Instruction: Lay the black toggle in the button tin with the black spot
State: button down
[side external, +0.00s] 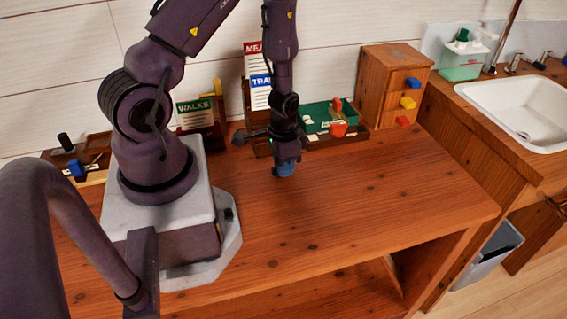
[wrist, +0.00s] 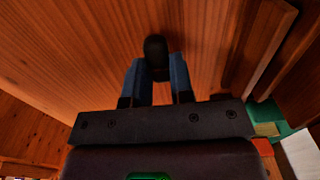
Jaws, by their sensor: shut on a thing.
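My gripper (wrist: 157,75) is shut on the black toggle (wrist: 156,48), a dark rounded piece held between the blue fingertips in the wrist view. In the side view my gripper (side external: 286,171) points down over the wooden worktop, in front of the green-lined box. The toggle cannot be made out there. I cannot pick out a button tin with a black spot in either view.
The green-lined wooden box (side external: 348,141) holds small white and orange-red pieces. Card stands, including a WALKS card (side external: 195,106), stand behind. A small drawer cabinet (side external: 381,78) is at the back right, near a sink (side external: 520,108). The front worktop (side external: 400,205) is clear.

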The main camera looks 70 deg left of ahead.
jog(key=shift+f, duration=0.2)
jog(key=c, duration=1)
grip_release()
jog(key=shift+r, duration=0.15)
